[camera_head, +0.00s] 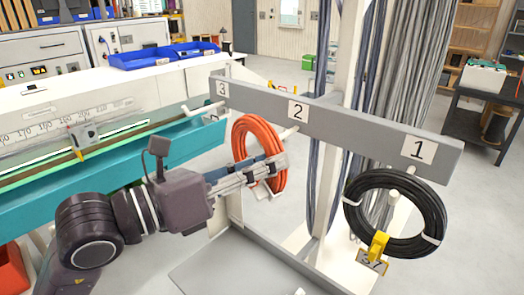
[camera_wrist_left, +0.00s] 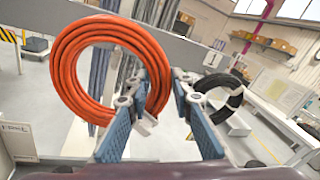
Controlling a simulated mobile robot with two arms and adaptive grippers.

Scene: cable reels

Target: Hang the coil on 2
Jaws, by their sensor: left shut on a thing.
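My left gripper (camera_head: 268,174) is shut on the coil's lower side. In the left wrist view, the coil (camera_wrist_left: 70,75) fills the upper left, and its right side runs between the fingers of my left gripper (camera_wrist_left: 160,95). My right gripper is not in view.
A black coil (camera_head: 351,208) with a yellow tag (camera_head: 377,244) hangs on the peg by label 1 (camera_head: 418,149). An empty peg (camera_head: 198,107) is by label 3 (camera_head: 222,88). The teal bench (camera_head: 160,160) stands left, and hanging cables (camera_head: 400,70) are behind the bar.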

